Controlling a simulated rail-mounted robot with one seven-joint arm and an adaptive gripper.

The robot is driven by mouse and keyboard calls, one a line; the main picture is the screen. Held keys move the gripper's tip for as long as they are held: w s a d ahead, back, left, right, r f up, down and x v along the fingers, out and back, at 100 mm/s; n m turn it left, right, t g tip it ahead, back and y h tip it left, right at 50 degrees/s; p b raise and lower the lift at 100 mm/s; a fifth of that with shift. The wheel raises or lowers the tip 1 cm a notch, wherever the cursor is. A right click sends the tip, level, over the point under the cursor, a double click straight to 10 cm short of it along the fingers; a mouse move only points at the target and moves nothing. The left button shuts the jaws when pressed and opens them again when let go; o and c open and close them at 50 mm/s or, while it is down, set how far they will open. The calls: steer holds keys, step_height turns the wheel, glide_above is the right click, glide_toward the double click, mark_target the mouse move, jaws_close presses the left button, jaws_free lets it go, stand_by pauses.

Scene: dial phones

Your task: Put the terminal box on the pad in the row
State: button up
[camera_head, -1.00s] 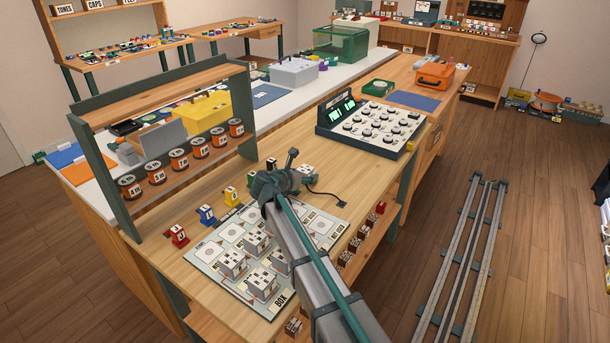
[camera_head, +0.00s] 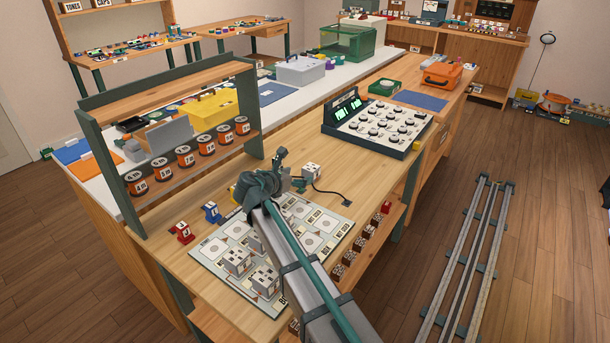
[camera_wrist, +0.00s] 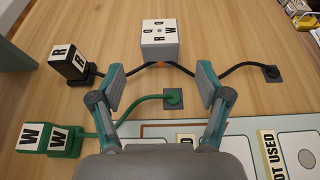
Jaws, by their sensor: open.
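A pale grey terminal box (camera_head: 312,171) with black letters on its white top stands upright on the bench, behind the printed sheet. It shows at the top middle of the wrist view (camera_wrist: 160,42). My gripper (camera_head: 289,168) is open and empty, just left of this box in the head view. In the wrist view my gripper's spread fingertips (camera_wrist: 161,72) point toward the box, apart from it. The sheet (camera_head: 215,247) carries rows of printed pads. Similar boxes (camera_head: 237,260) stand on its near pads. My arm hides part of the sheet.
A black cable (camera_wrist: 240,66) runs close by the box to a bench socket. A green cable (camera_wrist: 132,110) crosses nearer my fingers. Black R (camera_wrist: 72,62) and green W (camera_wrist: 48,139) blocks stand left. A dial console (camera_head: 375,125) is behind; a spool shelf (camera_head: 170,150) is left.

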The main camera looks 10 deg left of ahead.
steer(key=shift+o, duration=0.5)
steer(key=shift+v, duration=1.75)
